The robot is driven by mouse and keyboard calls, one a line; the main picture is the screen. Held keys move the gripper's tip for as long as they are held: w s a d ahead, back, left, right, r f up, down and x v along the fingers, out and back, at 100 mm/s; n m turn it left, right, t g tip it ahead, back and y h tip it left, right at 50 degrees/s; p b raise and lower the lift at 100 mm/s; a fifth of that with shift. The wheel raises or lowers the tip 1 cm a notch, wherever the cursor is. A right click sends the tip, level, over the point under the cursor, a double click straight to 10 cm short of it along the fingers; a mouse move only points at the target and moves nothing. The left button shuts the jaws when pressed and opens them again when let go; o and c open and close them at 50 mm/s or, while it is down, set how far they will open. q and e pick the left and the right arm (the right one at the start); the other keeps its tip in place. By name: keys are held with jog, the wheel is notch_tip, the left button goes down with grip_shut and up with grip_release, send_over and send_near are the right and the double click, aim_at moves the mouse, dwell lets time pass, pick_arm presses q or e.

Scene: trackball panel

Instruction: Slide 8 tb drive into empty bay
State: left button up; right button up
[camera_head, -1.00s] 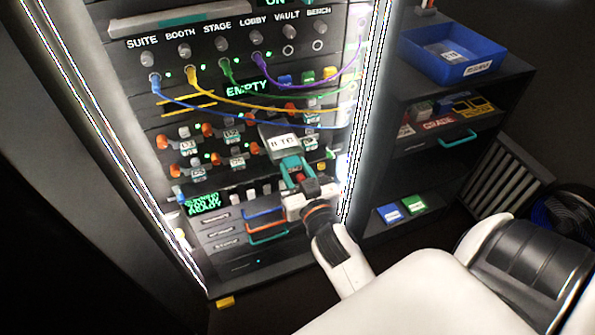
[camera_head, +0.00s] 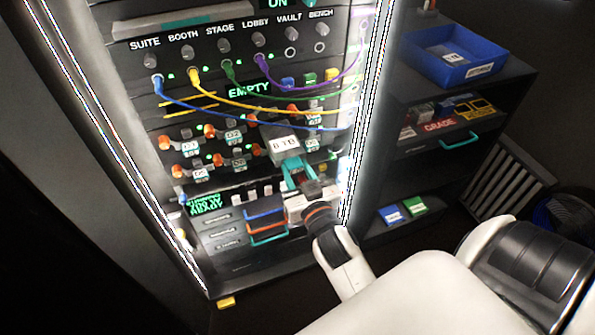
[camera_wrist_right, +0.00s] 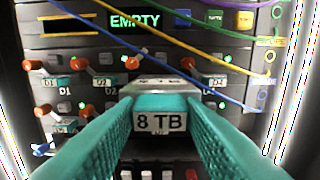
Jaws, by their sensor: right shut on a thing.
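The 8 TB drive (camera_head: 284,143) is a grey block with a white "8 TB" label, held in front of the rack's drive rows. My right gripper (camera_head: 296,172) is shut on it from the front. In the right wrist view the drive (camera_wrist_right: 160,112) sits between the two teal fingers (camera_wrist_right: 160,130), its label facing me. The drive bays, with orange latches and labels such as D1 and D2 (camera_head: 234,134), lie behind and left of it. The drive covers part of these rows, so the empty bay cannot be made out. My left gripper is not in view.
Blue, yellow, green and purple cables (camera_head: 290,95) hang across the rack above the drive. A green EMPTY display (camera_head: 249,90) is above the bays. Coloured handles (camera_head: 266,229) are below. A shelf unit with a blue bin (camera_head: 450,58) stands to the right.

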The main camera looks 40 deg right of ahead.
aim_at(278, 135)
jog(key=shift+p, duration=0.4)
dwell(0.6)
jog(key=shift+x, duration=2.9)
jog(key=shift+x, duration=2.1)
jog(key=shift+x, duration=2.05)
jog(key=o, duration=1)
jog(key=shift+a, duration=0.15)
jog(key=shift+o, duration=0.2)
jog(key=shift+s+a+b, duration=0.1)
jog(key=shift+s+b, duration=0.2)
jog(key=shift+s, duration=0.05)
jog(key=b+v, duration=0.1)
jog(key=v, duration=1)
jog(key=shift+s, duration=0.15)
